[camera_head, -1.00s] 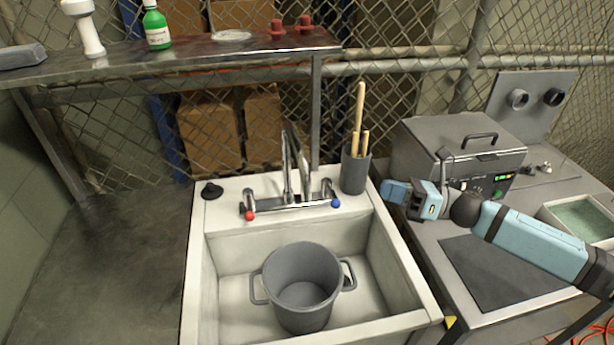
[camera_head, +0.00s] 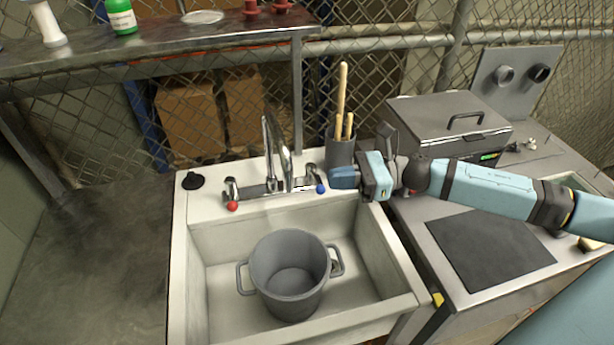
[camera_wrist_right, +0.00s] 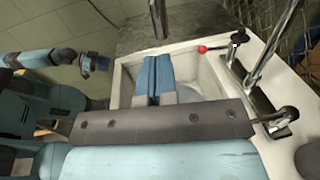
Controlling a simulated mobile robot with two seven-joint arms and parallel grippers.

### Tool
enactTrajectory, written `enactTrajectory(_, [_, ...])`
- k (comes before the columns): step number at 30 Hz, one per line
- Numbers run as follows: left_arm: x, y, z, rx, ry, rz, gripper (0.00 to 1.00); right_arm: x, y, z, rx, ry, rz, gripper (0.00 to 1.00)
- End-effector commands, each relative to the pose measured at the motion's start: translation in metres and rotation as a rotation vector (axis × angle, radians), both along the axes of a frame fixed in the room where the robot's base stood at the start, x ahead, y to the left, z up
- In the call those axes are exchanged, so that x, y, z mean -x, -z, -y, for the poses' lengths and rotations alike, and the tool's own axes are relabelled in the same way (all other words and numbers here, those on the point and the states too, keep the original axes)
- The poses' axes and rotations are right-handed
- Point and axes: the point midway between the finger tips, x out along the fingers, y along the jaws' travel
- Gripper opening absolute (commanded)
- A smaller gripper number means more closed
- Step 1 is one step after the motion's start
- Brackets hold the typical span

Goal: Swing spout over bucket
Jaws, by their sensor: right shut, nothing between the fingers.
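The chrome spout (camera_head: 284,160) rises from the tap at the sink's back edge, between a red-tipped handle (camera_head: 232,205) and a blue-tipped handle (camera_head: 320,188). The grey two-handled bucket (camera_head: 290,266) stands upright in the sink below and in front of the tap. My right gripper (camera_head: 338,177) is shut and empty, just right of the blue-tipped handle and apart from the spout. In the right wrist view its fingers (camera_wrist_right: 153,78) lie together, with a chrome pipe (camera_wrist_right: 276,42) to their right. My left gripper (camera_wrist_right: 91,63) shows small at the left there; its opening is unclear.
A grey holder (camera_head: 341,152) with wooden-handled tools stands close behind my right gripper. The white sink (camera_head: 179,265) surrounds the bucket. A lidded metal tank (camera_head: 440,118) and a dark mat (camera_head: 490,250) are on the right bench. A black stopper (camera_head: 193,181) lies at the sink's back left.

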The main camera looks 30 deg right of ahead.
Motion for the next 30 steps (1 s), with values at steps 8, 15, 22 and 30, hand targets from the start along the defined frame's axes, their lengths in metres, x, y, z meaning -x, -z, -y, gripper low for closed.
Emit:
enactTrajectory(8, [-0.001,-0.019,0.000,0.001,0.000,0.002,0.43,-0.017,-0.003,-0.040,-0.002,0.000,0.000,0.00])
enactTrajectory(15, [-0.001,-0.026,0.001,0.001,0.000,0.004,0.43,-0.024,0.000,-0.057,0.000,0.001,-0.001,0.00])
enactTrajectory(22, [-0.001,-0.026,0.001,0.002,0.000,0.003,0.43,-0.025,0.001,-0.058,0.001,0.001,-0.001,0.00])
enactTrajectory(30, [-0.001,-0.022,0.001,0.002,0.000,0.003,0.43,-0.026,0.002,-0.070,-0.001,0.027,0.000,0.00])
